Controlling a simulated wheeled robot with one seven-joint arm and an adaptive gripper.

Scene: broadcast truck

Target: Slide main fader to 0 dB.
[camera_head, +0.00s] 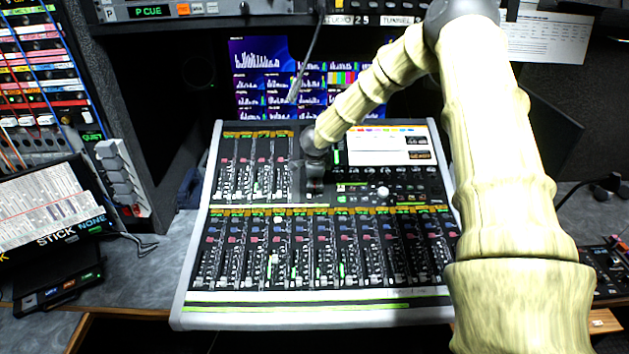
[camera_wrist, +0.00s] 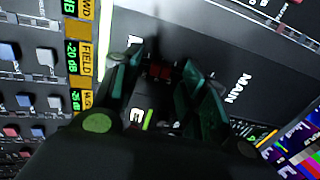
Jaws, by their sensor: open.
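The mixing console (camera_head: 190,290) stands on the desk in the middle of the head view. My gripper (camera_head: 313,185) is over its upper middle section, pointing down. In the wrist view my gripper (camera_wrist: 165,95) shows two dark green fingers, spread apart. A small dark red block (camera_wrist: 160,70) shows between the fingers near their tips; it looks like the main fader's cap, but I cannot tell for sure.
Rows of channel faders (camera_head: 300,255) fill the console's lower half. A bright screen (camera_head: 265,75) stands behind it. A patch panel with cables (camera_head: 45,75) and a printed sheet (camera_head: 45,205) are at left. My arm covers the right side.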

